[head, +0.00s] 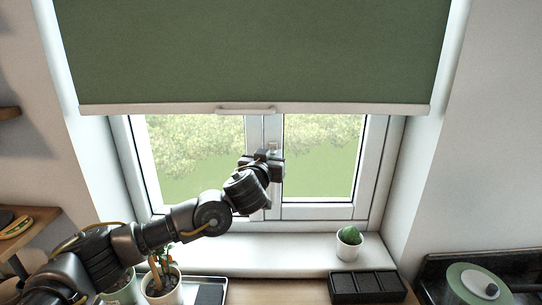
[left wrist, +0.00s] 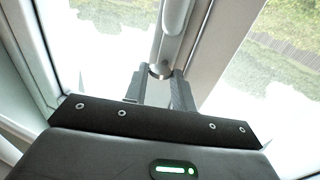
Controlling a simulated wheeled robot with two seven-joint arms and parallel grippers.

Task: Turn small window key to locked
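The white window handle (head: 272,147) sits on the middle frame, partly hidden by my left gripper (head: 268,157). The left wrist view shows the pale handle (left wrist: 172,35) running upward, with a round metal lock part (left wrist: 160,71) at its lower end. My left gripper's two dark fingers (left wrist: 160,78) stand apart, one on each side of this metal part. I cannot tell whether they press on it. The small key itself is not clearly visible. My right gripper is not in view.
A green blind (head: 250,50) covers the upper window. A black divided tray (head: 367,286) lies in front. The middle of the sill is clear.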

